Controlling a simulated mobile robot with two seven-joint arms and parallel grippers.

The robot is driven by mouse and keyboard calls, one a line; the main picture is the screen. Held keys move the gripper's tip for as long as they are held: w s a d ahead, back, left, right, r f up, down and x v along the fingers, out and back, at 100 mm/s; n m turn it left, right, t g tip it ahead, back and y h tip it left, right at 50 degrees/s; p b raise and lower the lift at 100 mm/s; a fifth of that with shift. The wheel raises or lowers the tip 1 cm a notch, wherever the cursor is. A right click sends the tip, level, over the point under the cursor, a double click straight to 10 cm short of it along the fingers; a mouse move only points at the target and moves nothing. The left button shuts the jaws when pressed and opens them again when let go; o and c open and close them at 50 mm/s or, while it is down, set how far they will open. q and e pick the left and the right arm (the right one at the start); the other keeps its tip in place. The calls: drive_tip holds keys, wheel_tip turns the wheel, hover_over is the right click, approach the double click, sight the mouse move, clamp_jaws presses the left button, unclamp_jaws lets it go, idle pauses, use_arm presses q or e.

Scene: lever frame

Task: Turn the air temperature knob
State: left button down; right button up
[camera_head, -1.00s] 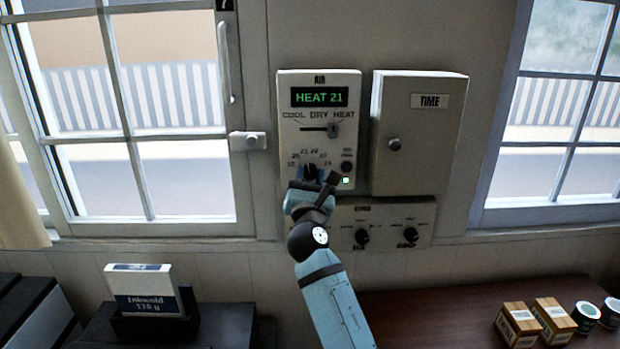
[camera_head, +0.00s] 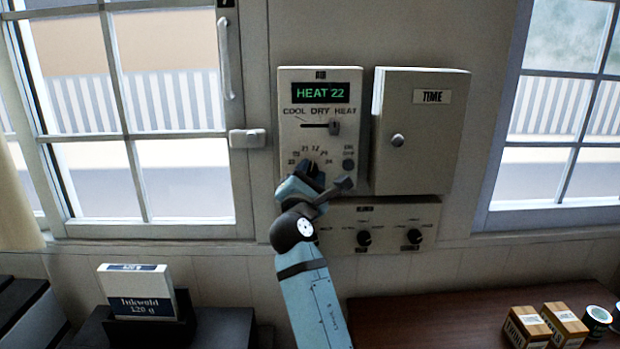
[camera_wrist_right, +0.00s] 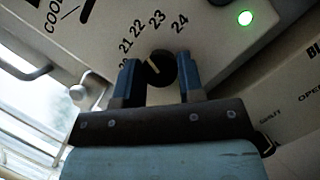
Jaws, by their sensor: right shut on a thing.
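The air control panel (camera_head: 292,130) is on the wall, with a green display (camera_head: 321,93) that reads HEAT 22. Its mode slider (camera_head: 334,127) sits at the HEAT end. The round black temperature knob (camera_wrist_right: 160,68) is between the two fingers of my right gripper (camera_wrist_right: 160,82), which is shut on it. In the wrist view the knob's pale pointer line aims up and left, near 22. In the head view my right gripper (camera_head: 312,178) hides the lower part of the dial. My left gripper is not in view.
A closed TIME box (camera_head: 425,140) is close on the right of the panel. A lower panel (camera_head: 390,214) with two black knobs is just below. Windows flank both sides. Small boxes (camera_head: 526,326) stand on the brown table (camera_head: 430,320).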

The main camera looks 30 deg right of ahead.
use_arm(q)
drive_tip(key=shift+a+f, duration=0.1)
use_arm(e)
drive_tip(key=shift+r, duration=0.1)
drive_tip(key=o, duration=0.9)
